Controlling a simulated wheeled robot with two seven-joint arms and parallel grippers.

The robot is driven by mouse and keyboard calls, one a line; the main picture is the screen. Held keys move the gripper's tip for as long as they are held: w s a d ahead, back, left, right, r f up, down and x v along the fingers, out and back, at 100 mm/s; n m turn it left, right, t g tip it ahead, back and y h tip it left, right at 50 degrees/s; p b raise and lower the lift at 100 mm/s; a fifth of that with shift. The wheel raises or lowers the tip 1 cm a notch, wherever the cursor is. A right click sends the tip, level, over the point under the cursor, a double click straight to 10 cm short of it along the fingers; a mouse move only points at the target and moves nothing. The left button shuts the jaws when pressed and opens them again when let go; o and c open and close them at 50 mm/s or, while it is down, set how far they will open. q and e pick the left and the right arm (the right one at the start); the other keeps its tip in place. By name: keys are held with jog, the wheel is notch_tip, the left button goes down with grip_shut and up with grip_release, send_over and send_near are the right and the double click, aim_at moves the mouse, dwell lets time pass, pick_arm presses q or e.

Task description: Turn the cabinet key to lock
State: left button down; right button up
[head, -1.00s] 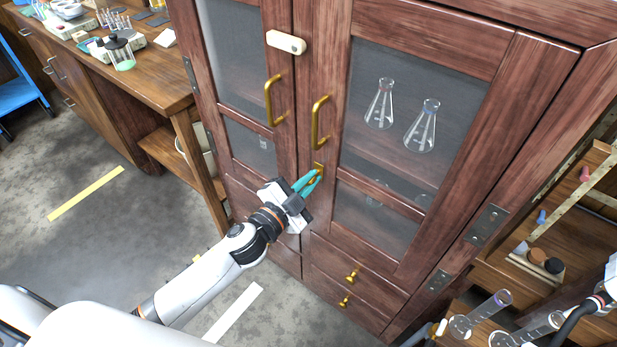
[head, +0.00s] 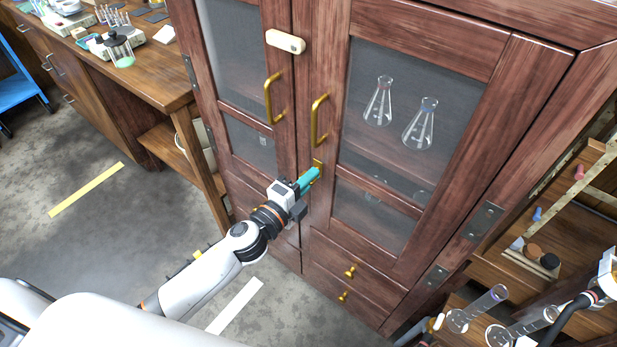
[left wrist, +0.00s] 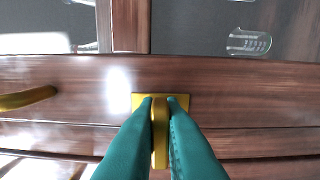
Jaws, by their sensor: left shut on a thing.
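The wooden cabinet (head: 325,222) has two glazed doors with brass handles. A brass lock plate (head: 318,164) sits on the right door's inner frame, below the handles. My left gripper (head: 314,173) is at this plate, its teal fingers pointing into it. In the left wrist view the fingers are closed on the sides of the flat brass key (left wrist: 160,140), which stands out from the plate (left wrist: 181,101). In the head view the fingers hide most of the key. Both doors look closed. My right gripper is not clearly in view.
A brass handle (head: 319,120) is just above the lock. Flasks (head: 421,124) stand behind the glass. Drawers with brass knobs (head: 350,271) are below. A wooden bench (head: 150,85) is at left, and glass cylinders (head: 478,308) stand at lower right.

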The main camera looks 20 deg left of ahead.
dwell(0.6)
pick_arm(q)
jog(key=c, duration=1.5)
grip_release()
jog(key=shift+c, duration=0.2)
jog(key=b+v, duration=0.2)
jog(key=v, duration=1)
jog(key=shift+b, duration=0.35)
